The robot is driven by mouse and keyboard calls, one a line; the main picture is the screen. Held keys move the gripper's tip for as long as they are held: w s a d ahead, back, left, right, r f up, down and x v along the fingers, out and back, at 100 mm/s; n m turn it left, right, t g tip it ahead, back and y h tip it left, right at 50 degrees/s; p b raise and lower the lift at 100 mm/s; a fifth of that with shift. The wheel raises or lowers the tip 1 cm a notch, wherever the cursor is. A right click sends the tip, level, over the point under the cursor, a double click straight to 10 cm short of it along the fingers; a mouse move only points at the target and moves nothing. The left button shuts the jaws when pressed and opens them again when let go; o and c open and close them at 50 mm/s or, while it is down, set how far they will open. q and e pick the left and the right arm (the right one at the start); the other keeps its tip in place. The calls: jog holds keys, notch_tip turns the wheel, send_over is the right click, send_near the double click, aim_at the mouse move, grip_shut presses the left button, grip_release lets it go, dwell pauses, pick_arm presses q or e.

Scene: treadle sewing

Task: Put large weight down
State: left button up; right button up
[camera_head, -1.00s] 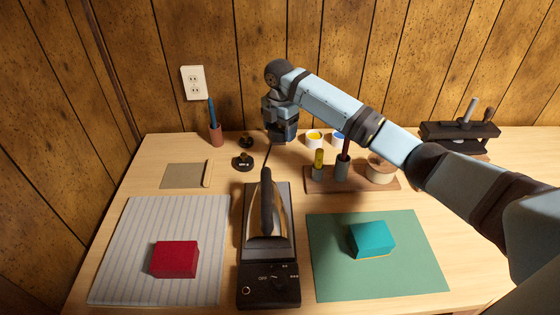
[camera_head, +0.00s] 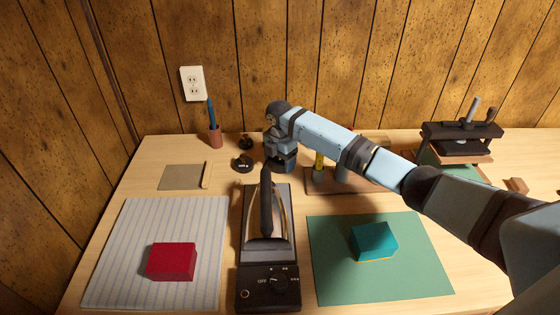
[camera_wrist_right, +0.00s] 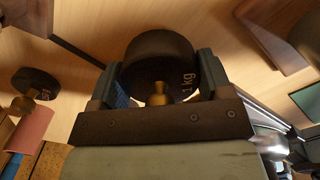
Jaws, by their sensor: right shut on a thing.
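The large weight (camera_wrist_right: 158,58), a black disc marked 1 kg with a brass knob, is between the fingers of my right gripper (camera_wrist_right: 158,80) in the right wrist view. The gripper is shut on it. In the head view my right gripper (camera_head: 281,160) is low over the back of the table, behind the iron and right of two small black weights. The held weight is hard to make out there. One smaller weight (camera_head: 243,163) stands on the table; a small weight with a brass knob (camera_wrist_right: 34,84) also shows in the wrist view. My left gripper is not in view.
An iron (camera_head: 267,215) on its black base stands in front of my gripper. A wooden stand (camera_head: 315,184) with tools is at its right, partly behind my arm. A pen cup (camera_head: 215,138), a striped cloth (camera_head: 130,225) and a green mat (camera_head: 335,285) are also on the table.

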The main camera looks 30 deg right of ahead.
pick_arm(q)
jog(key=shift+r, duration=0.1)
pick_arm(e)
jog(key=shift+r, duration=0.15)
jog(key=o, duration=1.8)
jog(key=shift+c, duration=0.2)
notch_tip(320, 180, up, 12)
jog(key=shift+a+f+p, duration=0.1)
jog(key=shift+f+p, duration=0.15)
jog(key=shift+p, duration=0.75)
jog(key=shift+r, duration=0.25)
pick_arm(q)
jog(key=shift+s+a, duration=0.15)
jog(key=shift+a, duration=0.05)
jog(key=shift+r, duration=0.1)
